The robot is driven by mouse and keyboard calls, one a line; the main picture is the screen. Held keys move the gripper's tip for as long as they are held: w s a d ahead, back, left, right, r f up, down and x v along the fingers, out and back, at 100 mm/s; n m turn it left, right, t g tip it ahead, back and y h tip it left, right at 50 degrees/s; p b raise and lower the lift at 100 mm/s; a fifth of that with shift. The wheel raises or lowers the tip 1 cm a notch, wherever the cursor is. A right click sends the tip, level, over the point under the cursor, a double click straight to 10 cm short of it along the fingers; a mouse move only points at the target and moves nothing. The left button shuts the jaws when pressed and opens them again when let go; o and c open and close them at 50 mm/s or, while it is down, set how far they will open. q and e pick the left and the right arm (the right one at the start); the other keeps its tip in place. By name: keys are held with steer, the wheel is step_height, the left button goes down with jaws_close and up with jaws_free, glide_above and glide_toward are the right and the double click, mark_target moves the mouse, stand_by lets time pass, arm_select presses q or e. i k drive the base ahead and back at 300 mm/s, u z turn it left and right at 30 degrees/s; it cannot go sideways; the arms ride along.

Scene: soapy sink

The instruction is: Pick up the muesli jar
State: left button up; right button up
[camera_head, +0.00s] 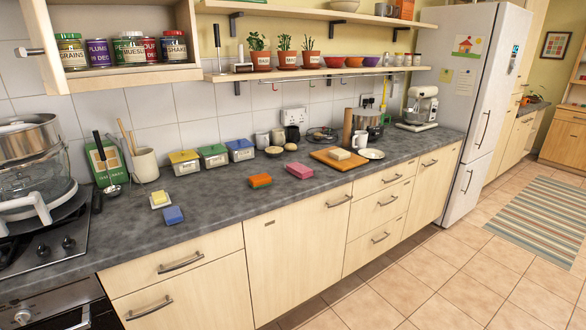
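Several jars and tins stand in a row in the open wall cabinet at the upper left. They are a green-lidded jar labelled GRAINS (70,54), a purple tin (99,54), a green-lidded jar with a partly readable label (130,50), a red tin (151,51) and a red-lidded jar (174,48). No label clearly reads muesli, so I cannot tell which, if any, is the muesli jar. Neither of my grippers is in view.
Pots stand on the hob at left. A shelf (300,72) with plants is right of the cabinet. The tiled floor in front is clear.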

mark_target(133, 48)
steer(key=u, duration=1.4)
steer(key=k, duration=0.5)
steer(key=z, duration=1.1)
steer(key=i, duration=0.8)
steer(key=z, duration=0.9)
steer(key=i, duration=1.85)
steer(key=u, duration=0.55)
